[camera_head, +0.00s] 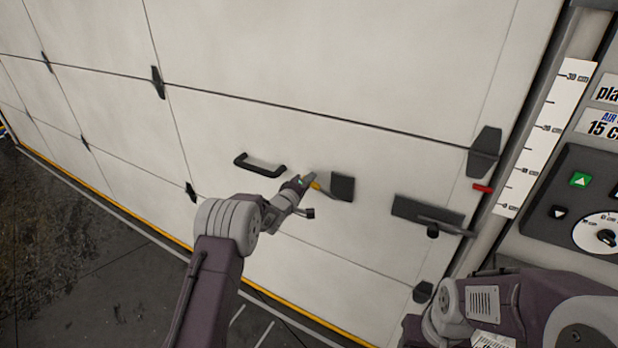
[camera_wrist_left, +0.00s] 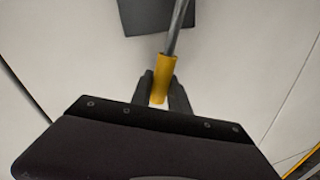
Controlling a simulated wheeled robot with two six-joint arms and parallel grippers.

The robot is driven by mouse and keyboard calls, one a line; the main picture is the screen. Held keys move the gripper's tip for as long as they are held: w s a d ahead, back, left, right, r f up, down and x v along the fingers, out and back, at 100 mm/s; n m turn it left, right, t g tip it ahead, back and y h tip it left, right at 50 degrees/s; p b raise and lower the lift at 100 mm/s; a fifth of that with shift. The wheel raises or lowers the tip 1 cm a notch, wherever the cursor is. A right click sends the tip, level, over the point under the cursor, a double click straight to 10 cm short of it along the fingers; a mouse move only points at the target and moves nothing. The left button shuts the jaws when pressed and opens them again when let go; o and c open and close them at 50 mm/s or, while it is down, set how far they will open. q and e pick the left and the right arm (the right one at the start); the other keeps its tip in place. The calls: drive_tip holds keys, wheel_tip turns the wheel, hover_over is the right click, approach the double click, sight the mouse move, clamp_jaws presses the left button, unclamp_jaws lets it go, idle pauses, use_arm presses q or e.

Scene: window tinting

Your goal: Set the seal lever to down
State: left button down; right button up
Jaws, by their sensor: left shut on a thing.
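The seal lever has a grey rod and a yellow grip (camera_head: 315,186), and comes out of a dark square plate (camera_head: 342,187) on the white door. In the left wrist view the yellow grip (camera_wrist_left: 165,72) sits between the fingers, with the grey rod running up to the dark plate (camera_wrist_left: 150,14). My left gripper (camera_head: 307,182) is shut on the yellow grip. In the head view the lever points left from the plate, slightly upward. The fingers hide the end of the grip. My right arm is at the lower right; its gripper cannot be made out.
A black pull handle (camera_head: 260,166) is on the door left of the lever. A dark latch bar (camera_head: 430,215) is to the right. A red marker (camera_head: 482,188), a centimetre scale (camera_head: 545,135) and a control panel (camera_head: 580,200) stand at the right edge. Dark floor lies below the door.

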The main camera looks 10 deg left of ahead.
use_arm(q)
drive_tip(key=shift+f, duration=0.15)
idle(0.3)
drive_tip(key=c, duration=1.3)
unclamp_jaws()
drive_tip(key=shift+o, duration=0.2)
drive_tip(key=v, duration=0.9)
drive_tip(key=shift+b, duration=0.4)
